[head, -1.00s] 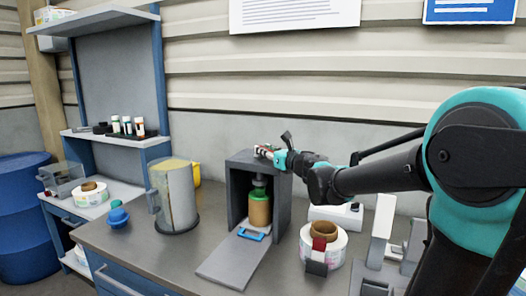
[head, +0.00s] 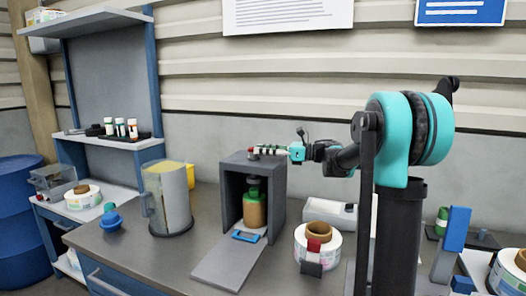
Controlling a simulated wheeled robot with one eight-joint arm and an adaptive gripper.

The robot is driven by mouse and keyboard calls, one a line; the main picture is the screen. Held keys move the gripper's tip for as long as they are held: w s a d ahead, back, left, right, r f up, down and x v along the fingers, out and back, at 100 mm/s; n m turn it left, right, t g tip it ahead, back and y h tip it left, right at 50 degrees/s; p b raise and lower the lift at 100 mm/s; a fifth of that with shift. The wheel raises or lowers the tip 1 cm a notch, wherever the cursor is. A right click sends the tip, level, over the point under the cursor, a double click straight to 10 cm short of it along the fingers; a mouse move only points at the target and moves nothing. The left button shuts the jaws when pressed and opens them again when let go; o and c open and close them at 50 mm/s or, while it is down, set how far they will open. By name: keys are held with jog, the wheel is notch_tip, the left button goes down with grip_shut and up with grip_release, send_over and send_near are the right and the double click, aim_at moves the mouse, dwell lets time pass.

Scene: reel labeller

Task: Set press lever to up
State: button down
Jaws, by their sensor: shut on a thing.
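The press is a dark grey box frame (head: 229,187) on the workbench, open at the front. An amber bottle with a green top (head: 254,207) stands inside it. My gripper (head: 261,151) reaches in from the right, level with the top of the press, and is shut on the press lever. A small red end of the lever (head: 252,153) shows just beyond the fingertips. The rest of the lever is hidden by the fingers, so its exact angle is hard to tell.
A label reel (head: 317,250) and white box (head: 331,213) stand to the right, under my arm.

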jog(key=shift+w+g, duration=0.1)
jog(key=shift+g, duration=0.2)
jog(key=c, duration=1.2)
grip_release()
jog(key=shift+a, duration=0.1)
jog(key=shift+o, duration=0.2)
jog(key=s+d, duration=0.1)
jog(key=d, duration=1.1)
jog(key=shift+s, duration=0.35)
